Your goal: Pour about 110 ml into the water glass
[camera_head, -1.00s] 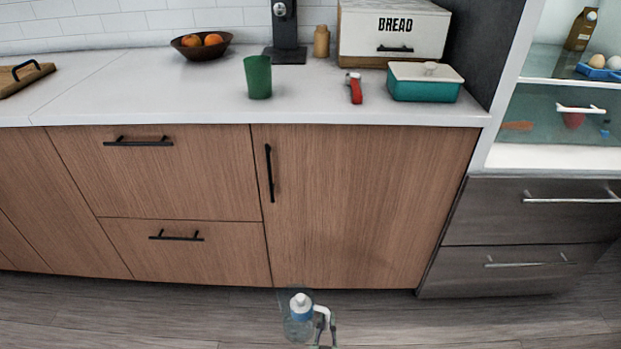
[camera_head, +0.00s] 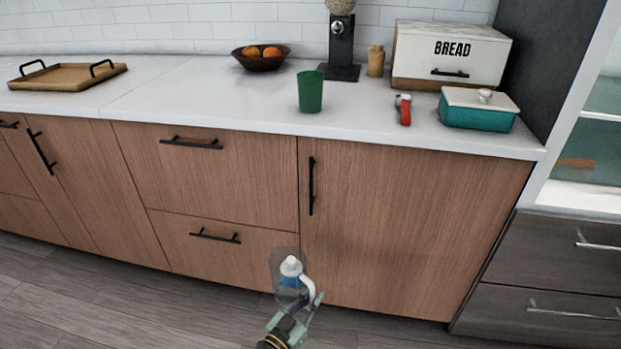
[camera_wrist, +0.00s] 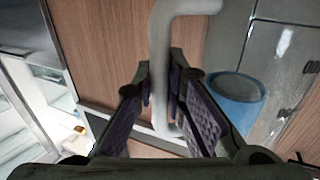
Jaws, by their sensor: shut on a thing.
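My gripper (camera_head: 311,305) is at the bottom middle of the head view, in front of the cabinets and below the counter. It is shut on the pale handle (camera_wrist: 160,35) of a clear pitcher (camera_head: 278,262), which has a blue and white part (camera_head: 291,272) inside. In the wrist view the handle runs between the two finger pads (camera_wrist: 170,110), with the blue part (camera_wrist: 236,98) to the right. The water level cannot be made out. A green tumbler (camera_head: 310,92), the only drinking glass in view, stands upright on the counter, well above and apart from the pitcher.
The counter (camera_head: 210,100) is clear left of the tumbler. Behind are a fruit bowl (camera_head: 260,60), a dark appliance (camera_head: 341,50) and a bread box (camera_head: 450,55). A wooden tray (camera_head: 68,78) lies far left.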

